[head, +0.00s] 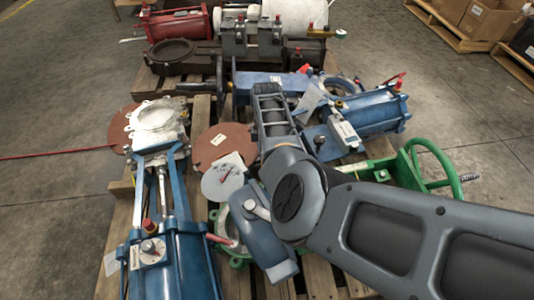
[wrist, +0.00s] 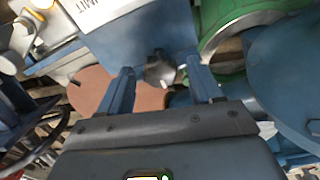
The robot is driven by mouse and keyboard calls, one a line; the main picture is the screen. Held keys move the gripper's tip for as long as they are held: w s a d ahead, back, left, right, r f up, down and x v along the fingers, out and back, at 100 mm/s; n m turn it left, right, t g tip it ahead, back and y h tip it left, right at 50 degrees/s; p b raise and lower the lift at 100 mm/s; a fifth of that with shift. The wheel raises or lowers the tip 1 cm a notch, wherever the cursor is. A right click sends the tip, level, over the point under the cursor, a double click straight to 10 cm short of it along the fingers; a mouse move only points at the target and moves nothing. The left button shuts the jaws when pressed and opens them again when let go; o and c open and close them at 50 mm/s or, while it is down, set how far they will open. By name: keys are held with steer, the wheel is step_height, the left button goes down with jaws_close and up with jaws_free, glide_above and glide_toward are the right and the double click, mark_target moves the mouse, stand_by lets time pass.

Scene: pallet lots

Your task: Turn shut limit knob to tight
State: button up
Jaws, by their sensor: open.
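A small dark knob (wrist: 161,69) sticks out from the face of a blue box (wrist: 150,35) in the wrist view. A white label (wrist: 98,12) on the box shows part of a word ending in "MIT". My gripper (wrist: 159,76) is open, with one finger on each side of the knob. The fingers appear apart from the knob, though contact is hard to judge. In the head view my arm crosses from the right and hides much of the middle. I cannot make out this knob or the fingertips there.
A green ring (wrist: 232,28) and a large blue rounded body (wrist: 290,80) lie right of the box. A brown disc (wrist: 92,88) lies to the left. In the head view, blue actuators (head: 375,113) and a green handwheel (head: 455,185) crowd the wooden pallet (head: 112,262).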

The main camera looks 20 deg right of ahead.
steer(key=shift+f, duration=0.1)
steer(key=c, duration=1.1)
steer(key=shift+o, duration=0.2)
